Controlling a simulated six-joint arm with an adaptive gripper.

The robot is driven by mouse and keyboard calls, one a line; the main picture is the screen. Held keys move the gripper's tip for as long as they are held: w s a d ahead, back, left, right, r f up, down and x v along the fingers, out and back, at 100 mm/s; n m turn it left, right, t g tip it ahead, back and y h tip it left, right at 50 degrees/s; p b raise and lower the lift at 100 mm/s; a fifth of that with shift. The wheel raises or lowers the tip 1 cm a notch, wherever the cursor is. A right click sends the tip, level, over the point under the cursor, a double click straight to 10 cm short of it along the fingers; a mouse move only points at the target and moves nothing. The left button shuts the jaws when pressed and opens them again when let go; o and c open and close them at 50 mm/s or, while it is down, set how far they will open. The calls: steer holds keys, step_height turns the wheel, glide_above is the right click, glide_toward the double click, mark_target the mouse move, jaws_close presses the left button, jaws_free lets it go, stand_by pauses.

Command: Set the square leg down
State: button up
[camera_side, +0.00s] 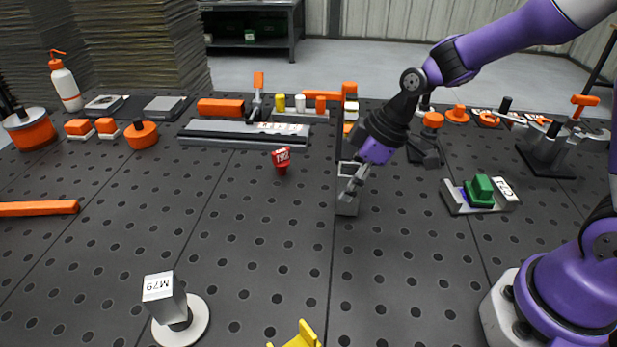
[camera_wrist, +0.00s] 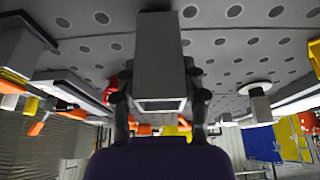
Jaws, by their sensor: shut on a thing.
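The square leg (camera_side: 347,204) is a plain grey, square-section piece. My gripper (camera_side: 352,178) is shut on it over the middle of the table, with the leg's lower end below the fingers. In the wrist view the leg (camera_wrist: 158,50) runs away from the camera, with my gripper's fingers (camera_wrist: 160,98) on both its sides. I cannot tell whether its lower end touches the table. The dark, perforated table (camera_side: 250,240) lies beneath it.
A red labelled piece (camera_side: 282,160) stands left of the leg. A grey block marked M79 (camera_side: 165,298) on a white disc and a yellow part (camera_side: 300,337) are at the front. A green block (camera_side: 480,190) sits in a tray at right. Clear table lies in front.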

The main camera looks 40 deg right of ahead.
steer(key=shift+f, duration=0.6)
steer(key=o, duration=1.3)
steer(key=shift+f, duration=0.15)
steer(key=shift+c, duration=0.2)
steer(key=v, duration=1.2)
steer(key=s+d+r+m+t+h, duration=0.1)
steer(key=s+r+m+t+h, duration=0.1)
steer(key=s+m, duration=0.7)
steer(key=shift+s+d+r+h, duration=0.15)
steer(key=shift+s+d+h, duration=0.15)
steer(key=shift+h, duration=0.3)
